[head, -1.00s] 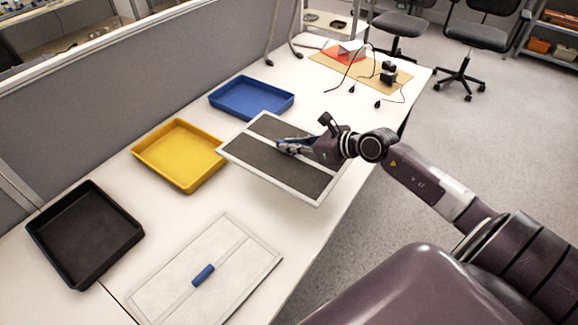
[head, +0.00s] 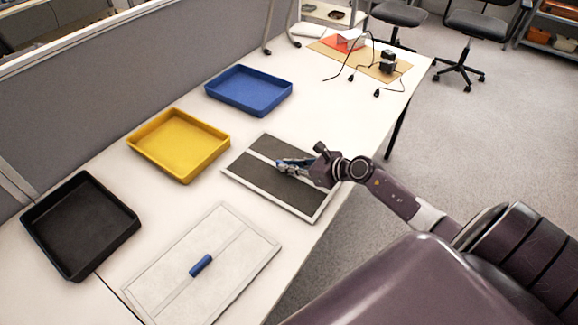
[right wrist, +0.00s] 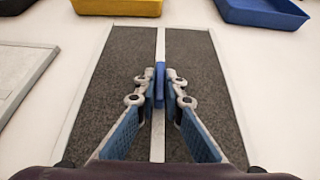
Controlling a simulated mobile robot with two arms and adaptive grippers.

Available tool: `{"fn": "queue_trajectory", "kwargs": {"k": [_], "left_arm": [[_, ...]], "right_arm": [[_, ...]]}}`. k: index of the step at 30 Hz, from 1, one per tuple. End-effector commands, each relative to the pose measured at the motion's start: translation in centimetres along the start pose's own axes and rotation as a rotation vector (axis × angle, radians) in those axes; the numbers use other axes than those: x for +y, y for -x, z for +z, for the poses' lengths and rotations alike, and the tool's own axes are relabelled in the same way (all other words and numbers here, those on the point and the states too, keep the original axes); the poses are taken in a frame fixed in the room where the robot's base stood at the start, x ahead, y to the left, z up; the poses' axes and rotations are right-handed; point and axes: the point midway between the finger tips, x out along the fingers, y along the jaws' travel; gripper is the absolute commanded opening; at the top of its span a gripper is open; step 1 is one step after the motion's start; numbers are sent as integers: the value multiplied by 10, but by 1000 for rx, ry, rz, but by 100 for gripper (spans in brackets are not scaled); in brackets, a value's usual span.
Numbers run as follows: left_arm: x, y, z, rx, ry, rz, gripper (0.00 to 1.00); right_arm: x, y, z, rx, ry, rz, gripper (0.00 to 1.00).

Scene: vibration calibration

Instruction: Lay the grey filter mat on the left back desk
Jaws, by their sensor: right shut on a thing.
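The grey filter mat (head: 262,178) has dark grey panels, a pale frame and a pale middle bar. In the head view it lies flat at the desk surface, near the front edge, right of the yellow tray; I cannot tell if it fully touches. My right gripper (head: 284,167) is over its middle, shut on its blue handle. In the right wrist view the mat (right wrist: 105,85) fills the middle, with the fingers (right wrist: 160,88) closed on the blue handle. The white desk (head: 335,105) runs along the grey partition. My left gripper is not in view.
A black tray (head: 80,228), a yellow tray (head: 180,147) and a blue tray (head: 250,91) stand along the partition. A pale panel with a blue handle (head: 201,265) lies at the front left. Cables and small devices (head: 388,62) sit at the far end.

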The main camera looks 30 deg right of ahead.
Motion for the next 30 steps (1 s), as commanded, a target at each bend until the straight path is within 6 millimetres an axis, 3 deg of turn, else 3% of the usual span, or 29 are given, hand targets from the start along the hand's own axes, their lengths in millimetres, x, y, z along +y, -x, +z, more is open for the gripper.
{"fn": "queue_trajectory", "kwargs": {"k": [6, 7, 11, 23, 30], "left_arm": [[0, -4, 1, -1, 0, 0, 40], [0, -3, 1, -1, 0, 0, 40], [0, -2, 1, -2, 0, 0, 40], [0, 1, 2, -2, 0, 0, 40], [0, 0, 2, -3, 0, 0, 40]], "right_arm": [[0, -2, -3, -1, 0, 0, 0], [0, -1, -2, 0, 0, 0, 12], [0, -1, -2, 1, 0, 0, 26], [0, 3, 0, 2, -1, 0, 26], [0, 38, -3, 6, 2, 1, 26]]}}
